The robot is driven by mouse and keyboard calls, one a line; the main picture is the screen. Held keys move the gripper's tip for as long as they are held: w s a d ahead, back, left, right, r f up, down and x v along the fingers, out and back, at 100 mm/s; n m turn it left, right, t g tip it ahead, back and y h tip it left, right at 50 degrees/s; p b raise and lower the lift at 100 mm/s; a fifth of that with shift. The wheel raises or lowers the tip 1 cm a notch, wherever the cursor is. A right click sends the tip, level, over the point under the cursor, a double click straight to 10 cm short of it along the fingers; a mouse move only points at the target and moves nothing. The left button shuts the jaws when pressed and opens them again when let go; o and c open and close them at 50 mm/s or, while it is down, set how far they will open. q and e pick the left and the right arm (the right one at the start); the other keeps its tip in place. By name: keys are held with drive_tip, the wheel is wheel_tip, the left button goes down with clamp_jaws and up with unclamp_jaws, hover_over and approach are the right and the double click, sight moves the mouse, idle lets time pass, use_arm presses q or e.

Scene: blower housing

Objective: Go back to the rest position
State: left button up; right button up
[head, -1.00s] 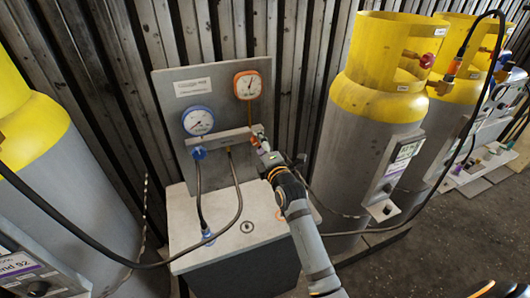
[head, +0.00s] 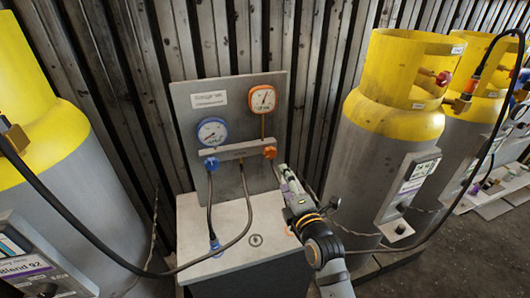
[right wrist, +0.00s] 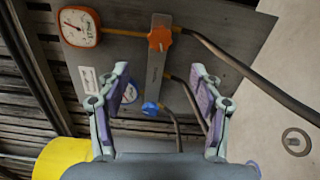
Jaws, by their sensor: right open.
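My right gripper (head: 285,176) is in front of the gauge panel's right side, apart from the orange knob (head: 270,152). In the right wrist view its two fingers (right wrist: 163,88) are spread with nothing between them. The orange knob also shows in that view (right wrist: 160,39), beyond the fingertips, with the blue knob (right wrist: 151,109) farther along the grey manifold bar. The grey panel (head: 240,90) carries a blue-rimmed gauge (head: 212,132) and an orange-rimmed gauge (head: 262,99). My left gripper is not in view.
A pale cabinet top (head: 225,222) lies below the panel, with hoses hanging down to it. A yellow-topped grey cylinder (head: 385,130) stands close on the right, another (head: 45,160) on the left. A long black hose crosses the left foreground. Open floor shows at lower right.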

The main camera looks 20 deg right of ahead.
drive_tip(key=s+f+m+g, duration=0.7)
drive_tip(key=s+f+m, duration=0.1)
drive_tip(key=f, duration=0.4)
drive_tip(key=s+d+f+m+g+h, duration=0.1)
drive_tip(key=s+d+f+m+g, duration=0.15)
drive_tip(key=s+m, duration=0.35)
drive_tip(key=s+d+f+m+g, duration=0.1)
drive_tip(key=s+f+m+g, duration=0.3)
drive_tip(key=s, duration=0.4)
drive_tip(key=s+d+f+m+g, duration=0.1)
drive_tip(key=s+d+f, duration=0.1)
drive_tip(key=f, duration=1.2)
drive_tip(key=s+d+f+g, duration=0.1)
drive_tip(key=f, duration=1.2)
drive_tip(key=s+d+f+g, duration=0.1)
drive_tip(key=s+f, duration=1.5)
drive_tip(key=s, duration=0.2)
drive_tip(key=shift+s+d, duration=0.25)
drive_tip(key=shift+s, duration=0.05)
